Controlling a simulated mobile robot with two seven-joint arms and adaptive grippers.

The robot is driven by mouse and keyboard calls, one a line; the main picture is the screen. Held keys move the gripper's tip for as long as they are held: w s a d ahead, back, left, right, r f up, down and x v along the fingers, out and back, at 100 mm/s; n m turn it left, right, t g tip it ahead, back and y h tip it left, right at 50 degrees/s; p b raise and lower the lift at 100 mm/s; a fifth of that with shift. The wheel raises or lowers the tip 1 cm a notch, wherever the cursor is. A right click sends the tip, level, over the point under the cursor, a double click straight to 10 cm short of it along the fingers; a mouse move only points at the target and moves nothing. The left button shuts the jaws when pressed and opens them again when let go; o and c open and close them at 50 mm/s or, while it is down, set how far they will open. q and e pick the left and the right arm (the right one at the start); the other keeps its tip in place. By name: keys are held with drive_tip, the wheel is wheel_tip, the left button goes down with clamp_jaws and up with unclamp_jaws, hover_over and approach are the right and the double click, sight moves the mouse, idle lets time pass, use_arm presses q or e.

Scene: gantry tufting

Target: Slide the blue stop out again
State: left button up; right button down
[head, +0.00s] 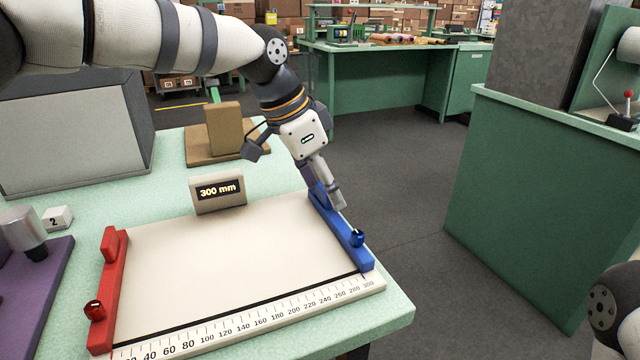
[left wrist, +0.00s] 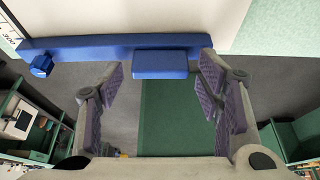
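The blue stop (head: 343,233) lies along the right end of the pale board (head: 240,250), near the 300 mark of its scale. It has a blue knob (head: 357,238) at its near end. In the left wrist view the stop is a blue bar (left wrist: 105,46) with a raised blue block (left wrist: 160,65). My left gripper (head: 334,198) is at the far half of the stop. In the left wrist view its fingers (left wrist: 160,85) are apart, one on each side of the block, with gaps showing. My right gripper is out of view.
A display (head: 218,192) reading 300 mm stands behind the board. A red stop (head: 108,285) is at the board's left end. A brown block (head: 224,128) stands on a wooden base further back. Floor lies beyond the table's right edge.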

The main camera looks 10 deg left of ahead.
use_arm(q)
drive_tip(key=shift+a, duration=0.1)
drive_tip(key=v, duration=1.2)
